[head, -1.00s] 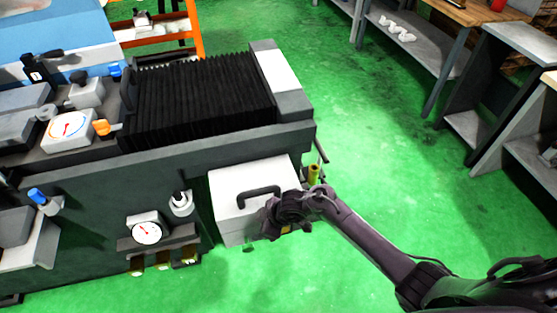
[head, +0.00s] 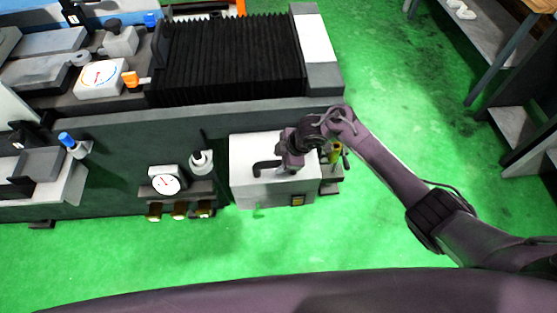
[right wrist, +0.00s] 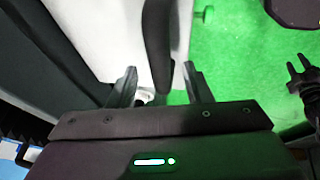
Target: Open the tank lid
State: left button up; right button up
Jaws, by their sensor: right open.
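The tank is a white box (head: 245,188) at the machine's lower right side in the head view. Its flat white lid (head: 245,150) looks closed and carries a black bar handle (head: 265,167). My right gripper (head: 286,165) is over the lid at the handle and hides the handle's right part. In the right wrist view its two fingers (right wrist: 158,88) are apart, with the dark handle (right wrist: 157,42) reaching between them; I cannot tell whether they touch it. A dark pronged shape (right wrist: 304,75) at the right edge there may be my left gripper; the head view does not show that gripper.
The grinder bed with its black bellows (head: 228,62) stands behind the tank. A dial gauge (head: 165,183) and a white bottle (head: 201,162) are left of it. A yellow-green cylinder (head: 336,152) stands close right. Green floor (head: 400,130) is open further right.

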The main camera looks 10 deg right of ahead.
jog(key=shift+x, duration=0.85)
jog(key=shift+d, duration=0.1)
grip_shut()
